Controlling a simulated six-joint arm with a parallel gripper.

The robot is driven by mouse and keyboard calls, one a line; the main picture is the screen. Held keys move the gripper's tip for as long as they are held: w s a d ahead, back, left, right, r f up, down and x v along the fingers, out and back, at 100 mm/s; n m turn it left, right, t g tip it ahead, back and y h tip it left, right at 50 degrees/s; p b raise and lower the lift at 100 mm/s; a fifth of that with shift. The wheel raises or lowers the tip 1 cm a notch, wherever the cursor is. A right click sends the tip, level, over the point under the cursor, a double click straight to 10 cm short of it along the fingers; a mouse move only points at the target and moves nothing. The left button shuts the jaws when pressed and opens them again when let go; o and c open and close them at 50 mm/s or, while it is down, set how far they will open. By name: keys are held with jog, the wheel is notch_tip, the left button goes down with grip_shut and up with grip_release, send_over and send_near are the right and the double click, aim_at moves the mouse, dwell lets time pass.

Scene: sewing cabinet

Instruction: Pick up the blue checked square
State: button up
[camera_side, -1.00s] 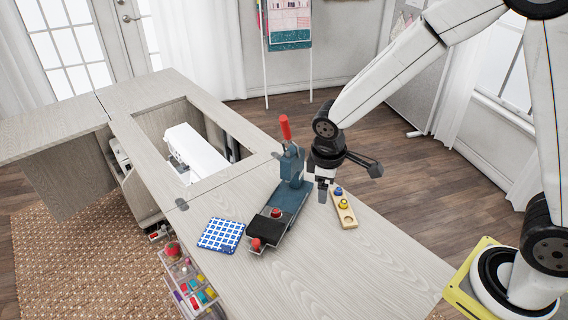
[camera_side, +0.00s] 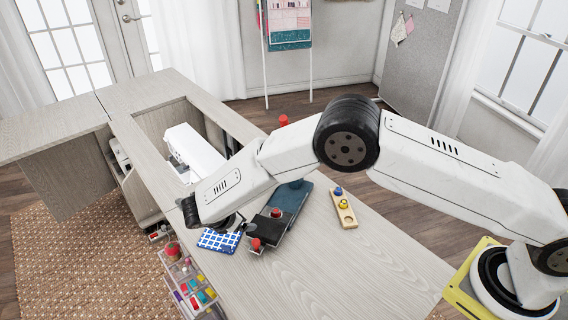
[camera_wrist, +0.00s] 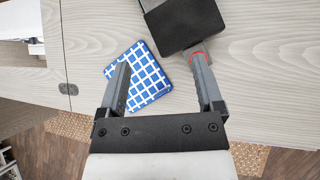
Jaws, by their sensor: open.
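The blue checked square (camera_side: 214,241) lies flat on the pale wooden cabinet top, partly hidden by my arm in the side view. In the wrist view the blue checked square (camera_wrist: 148,82) shows between and under my open fingers, nearer the left finger, which overlaps its left part. My gripper (camera_wrist: 160,62) is open and empty. Its right finger is over or close to the black pad end of the blue-grey press tool. In the side view the fingers are mostly hidden behind my arm. The gap between fingers and square cannot be judged exactly.
The blue-grey press tool (camera_side: 288,203) with a black pad (camera_wrist: 182,24) and red knobs stands right beside the square. A wooden block with coloured knobs (camera_side: 344,210) lies farther right. A drawer unit (camera_side: 190,284) stands below the cabinet edge. The front right tabletop is clear.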

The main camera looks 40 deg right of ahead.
aim_at(226, 247)
jog(key=a+f+n+t+h, duration=0.1)
jog(key=a+f+n, duration=0.1)
jog(key=a, duration=0.1)
jog(key=s+a+f+n+t+h, duration=0.1)
jog(key=a+f+t, duration=0.1)
jog(key=a, duration=0.1)
jog(key=a+f+n+t, duration=0.1)
jog(key=a+f+n, duration=0.1)
jog(key=a+f, duration=0.1)
jog(key=shift+s+a+n+h, duration=0.15)
jog(key=shift+n+h, duration=0.15)
jog(key=shift+h, duration=0.1)
jog(key=shift+s+a+f+n+t, duration=0.35)
jog(key=shift+a+n+t, duration=0.05)
jog(key=shift+a+t, duration=0.2)
jog(key=shift+x, duration=1.35)
jog(key=shift+x, duration=2.6)
